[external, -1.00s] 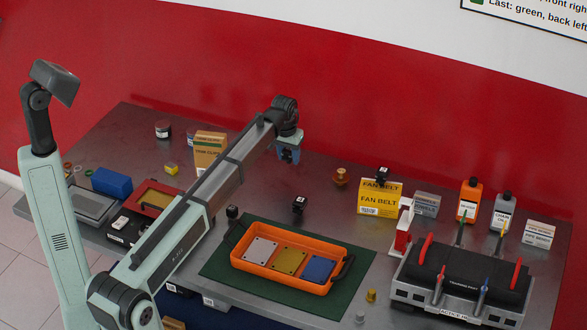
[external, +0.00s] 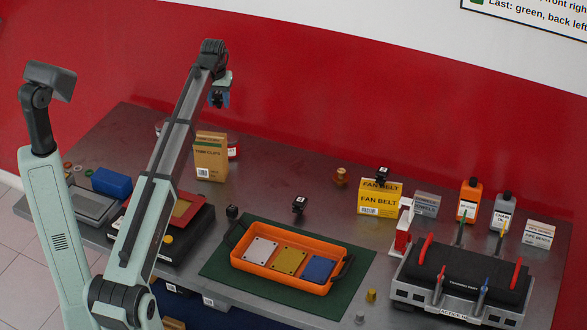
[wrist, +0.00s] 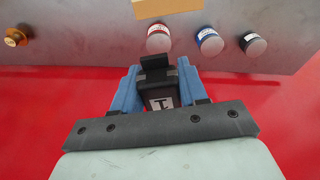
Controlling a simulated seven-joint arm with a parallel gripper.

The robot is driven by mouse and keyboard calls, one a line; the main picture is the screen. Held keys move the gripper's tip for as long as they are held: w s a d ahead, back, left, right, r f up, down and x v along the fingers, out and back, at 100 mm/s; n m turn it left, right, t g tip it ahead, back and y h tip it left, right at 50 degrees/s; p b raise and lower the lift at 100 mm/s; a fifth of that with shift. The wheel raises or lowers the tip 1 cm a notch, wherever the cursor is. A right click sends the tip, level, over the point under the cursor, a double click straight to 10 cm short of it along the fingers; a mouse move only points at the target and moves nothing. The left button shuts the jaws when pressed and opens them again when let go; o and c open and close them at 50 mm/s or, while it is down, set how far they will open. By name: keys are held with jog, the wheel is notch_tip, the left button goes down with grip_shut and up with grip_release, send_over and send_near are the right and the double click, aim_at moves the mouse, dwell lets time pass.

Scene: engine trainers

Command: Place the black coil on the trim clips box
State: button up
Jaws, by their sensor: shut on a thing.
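My gripper (external: 219,101) is raised at the back left of the bench, above and slightly right of the trim clips box (external: 210,160). In the wrist view its blue fingers (wrist: 156,90) are shut on a black coil (wrist: 158,92) with a white label reading 1. The held coil is hard to make out in the external view. The trim clips box stands upright, tan with a green band. A tan edge at the top of the wrist view (wrist: 166,8) looks like this box. Other black coils sit on the fan belt box (external: 382,174) and the bench (external: 299,204).
Lidded jars (wrist: 159,38) (wrist: 209,41) (wrist: 252,44) stand near the box. The yellow fan belt box (external: 379,201), bottles (external: 468,201) and engine trainer (external: 463,272) are to the right. An orange tray (external: 331,286) lies on a green mat.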

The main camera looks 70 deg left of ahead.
aim_at(213, 136)
jog(key=shift+s+d+r+m, duration=1.1)
jog(key=shift+s+d+m, duration=0.5)
jog(key=shift+s, duration=0.65)
jog(key=shift+f, duration=4.75)
jog(key=shift+d+f, duration=0.1)
jog(key=shift+f, duration=0.05)
jog(key=o, duration=1.1)
jog(key=shift+o, duration=0.2)
notch_tip(213, 136, up, 12)
jog(key=s+d, duration=0.1)
jog(key=shift+s+d, duration=0.1)
